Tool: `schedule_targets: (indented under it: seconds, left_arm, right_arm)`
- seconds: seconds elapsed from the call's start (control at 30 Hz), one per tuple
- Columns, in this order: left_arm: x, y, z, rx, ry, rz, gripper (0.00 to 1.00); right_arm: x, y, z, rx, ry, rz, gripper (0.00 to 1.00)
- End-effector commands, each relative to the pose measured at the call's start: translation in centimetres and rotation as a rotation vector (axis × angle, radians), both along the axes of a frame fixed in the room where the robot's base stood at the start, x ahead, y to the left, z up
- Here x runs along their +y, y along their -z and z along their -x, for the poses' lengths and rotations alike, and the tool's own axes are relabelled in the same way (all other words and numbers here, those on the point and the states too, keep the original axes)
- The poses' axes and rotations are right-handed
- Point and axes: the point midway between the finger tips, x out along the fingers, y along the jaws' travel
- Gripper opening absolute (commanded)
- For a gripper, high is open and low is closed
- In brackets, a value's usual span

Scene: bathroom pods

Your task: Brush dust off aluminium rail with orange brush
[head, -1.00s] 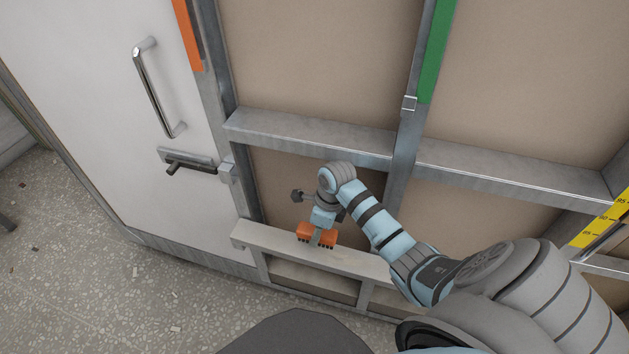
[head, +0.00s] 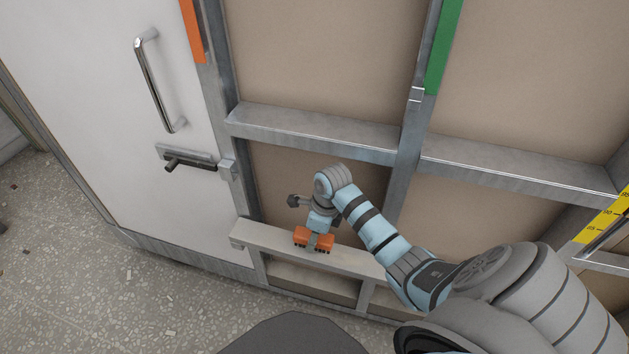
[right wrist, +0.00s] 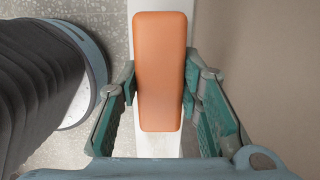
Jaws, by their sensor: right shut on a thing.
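The orange brush (head: 300,237) is on the lower aluminium rail (head: 268,238), near the rail's left part, in the head view. My right gripper (head: 314,238) reaches down from above and is shut on the brush across its middle. In the right wrist view the brush's smooth orange top (right wrist: 160,70) sits between the two green finger pads of my right gripper (right wrist: 160,105). The pale rail (right wrist: 202,20) runs beneath it. The bristles and any contact with the rail are hard to make out. I cannot make out dust on the rail. My left gripper is not in view.
A higher rail (head: 310,131) crosses above the arm, and an upright post (head: 405,140) stands to its right. A white door (head: 110,110) with a handle (head: 158,85) and a latch (head: 186,158) is at the left. Speckled floor (head: 90,300) lies clear below.

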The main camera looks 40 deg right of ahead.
Motion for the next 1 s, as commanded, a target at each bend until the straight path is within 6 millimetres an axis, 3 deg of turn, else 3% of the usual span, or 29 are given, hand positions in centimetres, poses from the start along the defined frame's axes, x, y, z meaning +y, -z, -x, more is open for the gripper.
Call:
schedule_targets:
  seconds: [0.77,1.0]
  left_arm:
    - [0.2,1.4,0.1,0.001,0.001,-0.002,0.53]
    - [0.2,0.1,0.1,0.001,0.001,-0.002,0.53]
  right_arm:
    - [0.0,1.7,0.0,0.0,0.0,0.0,0.1]
    - [-1.0,1.3,1.5,0.003,0.001,0.002,0.1]
